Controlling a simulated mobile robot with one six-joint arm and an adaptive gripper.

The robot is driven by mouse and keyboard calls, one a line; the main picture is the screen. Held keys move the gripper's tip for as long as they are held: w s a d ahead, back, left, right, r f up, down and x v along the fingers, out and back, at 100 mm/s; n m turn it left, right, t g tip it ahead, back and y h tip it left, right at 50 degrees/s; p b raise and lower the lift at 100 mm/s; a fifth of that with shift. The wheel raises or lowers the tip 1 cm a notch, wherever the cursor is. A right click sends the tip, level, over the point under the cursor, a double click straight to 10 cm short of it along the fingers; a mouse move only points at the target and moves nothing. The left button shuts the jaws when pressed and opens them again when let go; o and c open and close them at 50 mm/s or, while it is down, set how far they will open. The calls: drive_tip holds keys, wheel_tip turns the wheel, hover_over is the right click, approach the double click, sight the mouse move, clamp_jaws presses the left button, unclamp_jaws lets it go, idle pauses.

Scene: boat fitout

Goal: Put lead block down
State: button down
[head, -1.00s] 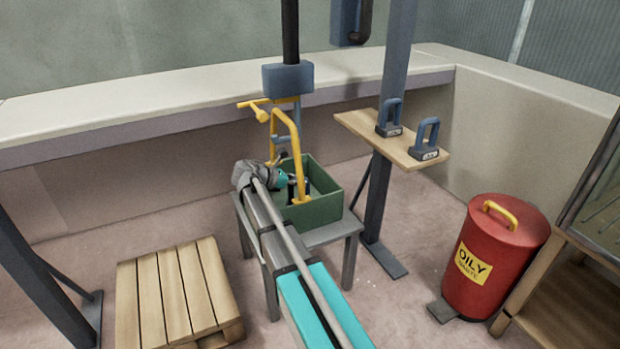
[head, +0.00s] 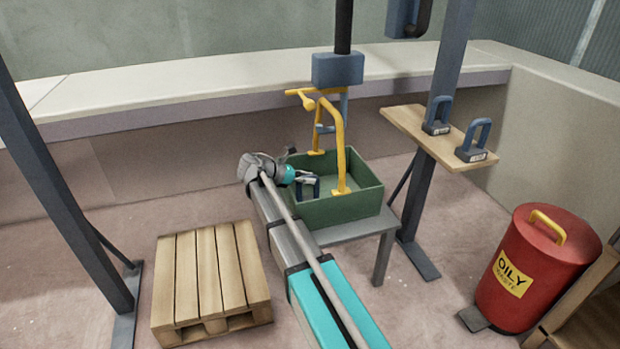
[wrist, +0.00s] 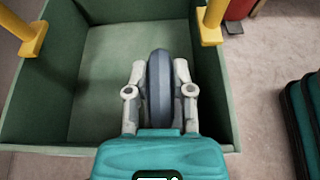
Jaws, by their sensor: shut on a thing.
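My gripper (head: 306,177) is shut on the blue handle of a lead block (head: 309,188), at the left side of the green crate (head: 345,211) in the head view. In the wrist view, the handle (wrist: 159,88) stands edge-on between the two fingers (wrist: 159,66), over the crate's bare floor (wrist: 110,60) near its closest wall. The block's base is hidden below the handle and gripper. I cannot tell whether it touches the crate floor.
The crate has yellow bars (head: 341,160) and hangs or stands over a grey table (head: 350,235). Two similar lead blocks (head: 437,115) (head: 477,141) stand on a wooden shelf (head: 415,132). A wooden pallet (head: 210,275) and a red oily-waste bin (head: 530,275) stand on the floor.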

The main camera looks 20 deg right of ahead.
drive_tip(key=shift+r, duration=0.25)
idle(0.5)
wheel_tip(320, 180, up, 10)
drive_tip(key=p, duration=1)
drive_tip(key=shift+f, duration=0.2)
drive_tip(key=shift+r, duration=0.1)
